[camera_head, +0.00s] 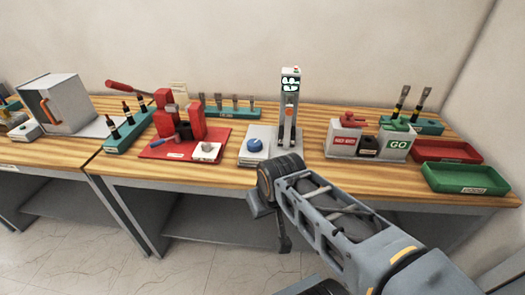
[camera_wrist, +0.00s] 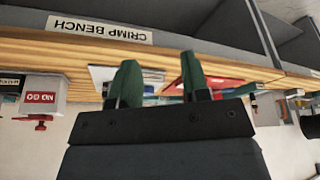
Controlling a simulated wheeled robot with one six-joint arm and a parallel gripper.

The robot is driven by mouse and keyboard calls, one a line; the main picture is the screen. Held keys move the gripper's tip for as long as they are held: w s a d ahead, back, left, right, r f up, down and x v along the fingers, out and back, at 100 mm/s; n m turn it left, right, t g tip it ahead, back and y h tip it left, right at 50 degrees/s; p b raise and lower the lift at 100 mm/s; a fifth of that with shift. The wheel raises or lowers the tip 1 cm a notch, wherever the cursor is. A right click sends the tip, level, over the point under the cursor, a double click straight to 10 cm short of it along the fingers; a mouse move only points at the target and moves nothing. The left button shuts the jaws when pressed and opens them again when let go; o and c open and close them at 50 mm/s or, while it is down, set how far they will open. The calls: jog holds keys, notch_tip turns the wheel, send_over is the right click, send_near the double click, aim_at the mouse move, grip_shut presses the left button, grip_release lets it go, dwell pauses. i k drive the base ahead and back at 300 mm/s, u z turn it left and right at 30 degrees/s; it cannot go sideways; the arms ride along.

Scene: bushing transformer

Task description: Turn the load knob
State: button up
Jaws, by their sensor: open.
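A blue round knob (camera_head: 255,145) sits on a light-coloured base plate (camera_head: 249,159) at the front middle of the bench, left of an upright grey tester (camera_head: 289,110) with a small screen. No label naming it the load knob is readable. My gripper (camera_wrist: 158,70) shows two green fingers, apart and with nothing between them, in the wrist view. That view is upside down and looks at the bench's front edge, with a pale plate (camera_wrist: 150,78) behind the fingers. The fingers hide part of the bench top, and the knob is not clear there.
A red tray (camera_head: 160,151) with red blocks stands left. Boxes marked NO GO (camera_head: 345,140) and GO (camera_head: 397,145) stand right, beside a red bin (camera_head: 447,152) and a green bin (camera_head: 466,178). The wooden bench edge (camera_head: 200,180) lies close to my arm. The floor in front is clear.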

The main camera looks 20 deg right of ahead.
aim_at(254, 145)
jog(key=z, duration=0.2)
jog(key=i, duration=0.85)
jog(key=u, duration=0.2)
